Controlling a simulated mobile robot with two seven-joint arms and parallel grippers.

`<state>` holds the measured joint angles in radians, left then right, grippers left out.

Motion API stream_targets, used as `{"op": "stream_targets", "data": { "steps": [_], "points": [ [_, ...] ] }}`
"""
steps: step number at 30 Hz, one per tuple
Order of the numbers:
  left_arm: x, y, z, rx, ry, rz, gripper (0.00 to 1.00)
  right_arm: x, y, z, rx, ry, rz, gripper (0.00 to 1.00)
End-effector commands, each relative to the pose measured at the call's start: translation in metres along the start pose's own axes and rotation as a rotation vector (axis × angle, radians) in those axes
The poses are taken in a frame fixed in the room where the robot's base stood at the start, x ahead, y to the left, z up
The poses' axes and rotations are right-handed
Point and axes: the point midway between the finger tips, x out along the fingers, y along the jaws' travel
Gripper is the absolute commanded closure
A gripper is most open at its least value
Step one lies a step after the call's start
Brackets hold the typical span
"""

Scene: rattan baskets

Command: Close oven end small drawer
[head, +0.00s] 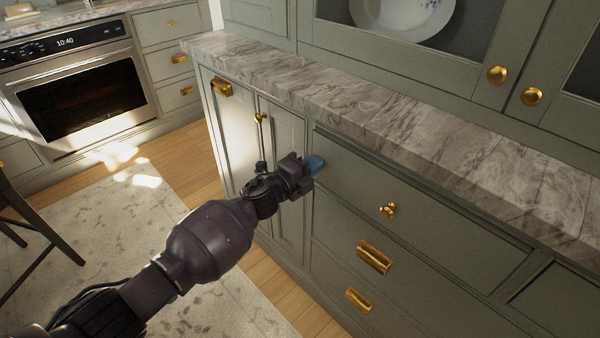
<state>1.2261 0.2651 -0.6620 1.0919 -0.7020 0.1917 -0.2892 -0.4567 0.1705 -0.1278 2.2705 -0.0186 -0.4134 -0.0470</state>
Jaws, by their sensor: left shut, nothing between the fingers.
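The small drawer (415,205) is the grey-green top drawer under the marble counter, at the end nearer the oven. It has a round gold knob (388,210). A dark line runs along its top edge; I cannot tell whether its front is fully flush. My left gripper (315,164) reaches in from the lower left. Its blue fingertips are shut and empty, at the drawer front's left end, left of the knob. I cannot tell whether they touch it. My right gripper is out of view.
The marble counter (400,120) overhangs the drawer. Lower drawers have gold pulls (374,257). Cupboard doors (283,135) stand to the left. The oven (85,95) is at the far left, with a dark chair (30,225) in front. A rug (130,215) covers the floor.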

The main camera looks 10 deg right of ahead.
Motion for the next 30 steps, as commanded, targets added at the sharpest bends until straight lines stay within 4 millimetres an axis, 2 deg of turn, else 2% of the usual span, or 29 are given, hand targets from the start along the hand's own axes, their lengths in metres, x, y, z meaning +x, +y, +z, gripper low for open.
{"op": "stream_targets", "data": {
  "steps": [7, 20, 26, 30],
  "points": [
    [0.013, 0.001, 0.0, -0.001, 0.0, 0.001, 1.0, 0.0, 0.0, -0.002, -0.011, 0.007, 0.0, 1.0],
    [0.018, -0.005, 0.001, 0.002, -0.002, -0.005, 1.0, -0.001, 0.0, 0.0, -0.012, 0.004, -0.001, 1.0],
    [0.014, -0.007, 0.003, 0.003, -0.003, -0.007, 1.0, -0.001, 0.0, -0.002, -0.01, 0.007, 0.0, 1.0],
    [0.003, -0.008, 0.007, 0.005, -0.002, -0.006, 1.0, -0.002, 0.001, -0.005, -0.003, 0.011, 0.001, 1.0]
  ]
}}
